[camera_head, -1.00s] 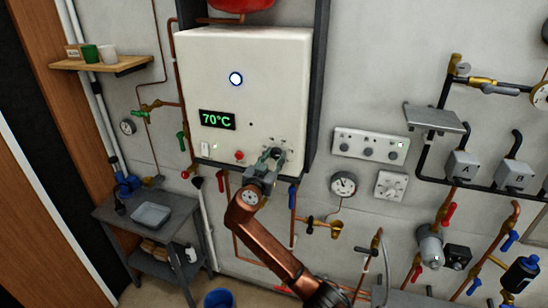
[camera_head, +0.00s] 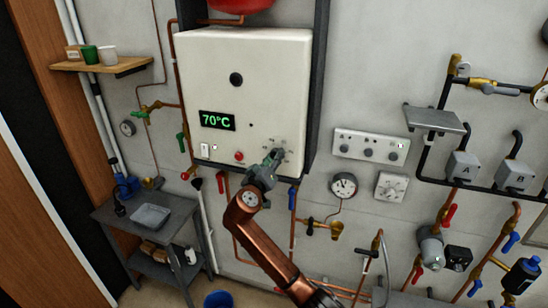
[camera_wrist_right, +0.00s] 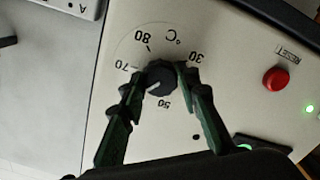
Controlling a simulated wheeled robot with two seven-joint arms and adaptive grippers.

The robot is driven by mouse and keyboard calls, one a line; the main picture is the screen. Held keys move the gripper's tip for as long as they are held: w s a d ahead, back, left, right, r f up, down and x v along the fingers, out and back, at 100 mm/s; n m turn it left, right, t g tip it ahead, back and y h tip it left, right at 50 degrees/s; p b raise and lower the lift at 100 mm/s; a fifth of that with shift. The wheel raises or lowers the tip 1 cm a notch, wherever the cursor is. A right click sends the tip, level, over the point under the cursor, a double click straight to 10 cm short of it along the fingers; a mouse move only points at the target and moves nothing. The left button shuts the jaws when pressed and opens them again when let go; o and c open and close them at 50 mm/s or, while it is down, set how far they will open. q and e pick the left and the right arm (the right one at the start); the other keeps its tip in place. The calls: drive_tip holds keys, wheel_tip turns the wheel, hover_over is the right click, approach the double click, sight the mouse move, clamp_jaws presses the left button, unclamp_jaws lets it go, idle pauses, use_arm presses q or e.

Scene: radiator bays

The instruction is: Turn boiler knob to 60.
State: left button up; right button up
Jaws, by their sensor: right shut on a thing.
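The white boiler (camera_head: 215,70) hangs on the wall, and its green display (camera_head: 217,120) reads 70°C. The dark boiler knob (camera_wrist_right: 160,80) sits on a dial marked 30, 50, 70 and 80, seen upside down in the right wrist view. Its white pointer line points down-left, between 70 and 50; any mark there is hidden by a finger. My right gripper (camera_wrist_right: 162,76) is shut on the knob, one finger on each side. In the head view the right gripper (camera_head: 275,158) covers most of the knob at the boiler's lower right. My left gripper is not in view.
A red reset button (camera_wrist_right: 276,78) and a lit green lamp (camera_wrist_right: 309,109) are on the boiler's front beside the knob. A white panel with several knobs (camera_head: 370,146) and a gauge (camera_head: 344,186) are right of the boiler. Copper pipes run below it.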

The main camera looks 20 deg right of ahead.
drive_tip(key=shift+n, duration=0.9)
drive_tip(key=shift+a, duration=0.1)
drive_tip(key=o, duration=1.2)
drive_tip(key=shift+c, duration=0.2)
drive_tip(key=v, duration=1.2)
drive_tip(key=shift+w, duration=0.1)
